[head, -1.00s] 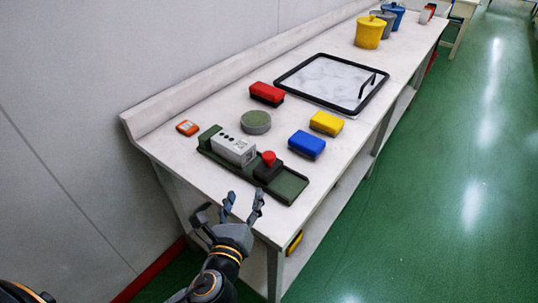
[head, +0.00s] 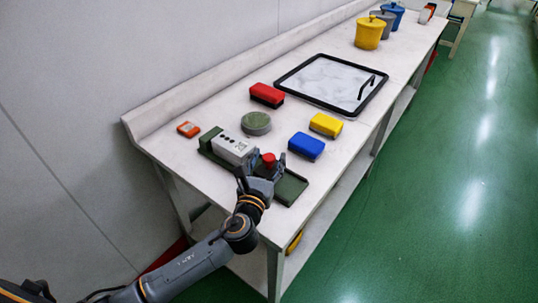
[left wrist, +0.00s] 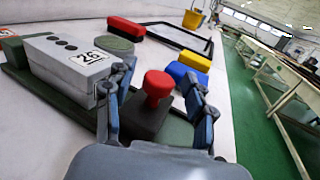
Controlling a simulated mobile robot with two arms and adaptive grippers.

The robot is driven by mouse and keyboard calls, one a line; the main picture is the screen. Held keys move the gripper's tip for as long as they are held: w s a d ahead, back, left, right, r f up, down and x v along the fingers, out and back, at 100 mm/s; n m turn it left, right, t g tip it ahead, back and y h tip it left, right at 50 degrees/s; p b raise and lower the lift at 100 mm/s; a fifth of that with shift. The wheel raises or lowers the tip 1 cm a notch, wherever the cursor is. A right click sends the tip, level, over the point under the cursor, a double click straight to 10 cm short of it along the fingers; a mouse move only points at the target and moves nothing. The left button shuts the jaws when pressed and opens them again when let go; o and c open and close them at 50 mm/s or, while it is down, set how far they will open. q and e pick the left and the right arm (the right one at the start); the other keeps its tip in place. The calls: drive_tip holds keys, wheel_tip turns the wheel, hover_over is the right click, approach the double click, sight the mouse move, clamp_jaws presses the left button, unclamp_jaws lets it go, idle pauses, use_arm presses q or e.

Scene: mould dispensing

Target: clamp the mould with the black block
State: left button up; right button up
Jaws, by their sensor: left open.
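The black block with a red knob (left wrist: 152,112) sits on the green tray (head: 291,188). In the head view its red knob (head: 268,159) shows just beyond my gripper, which hides most of the block. The mould, a light grey box marked 26 (left wrist: 68,62), lies on the same tray to the left of the block; it also shows in the head view (head: 232,149). My left gripper (left wrist: 160,95) is open, with one finger on each side of the black block. Whether the fingers touch it I cannot tell. My right gripper is not in view.
A round green disc (head: 256,123), a red block (head: 267,94), a blue block (head: 306,144) and a yellow block (head: 326,124) lie beyond the tray. A small orange item (head: 188,129) lies left. A black-framed panel (head: 328,82) is farther back.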

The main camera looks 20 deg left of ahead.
sight(250, 147)
use_arm(q)
drive_tip(key=shift+w, duration=0.6)
clamp_jaws()
drive_tip(key=a, duration=0.2)
drive_tip(key=w+a, duration=0.1)
drive_tip(key=a, duration=0.1)
drive_tip(key=w+a+p, duration=0.1)
drive_tip(key=a, duration=0.1)
drive_tip(key=shift+w, duration=0.1)
drive_tip(key=shift+d, duration=0.1)
unclamp_jaws()
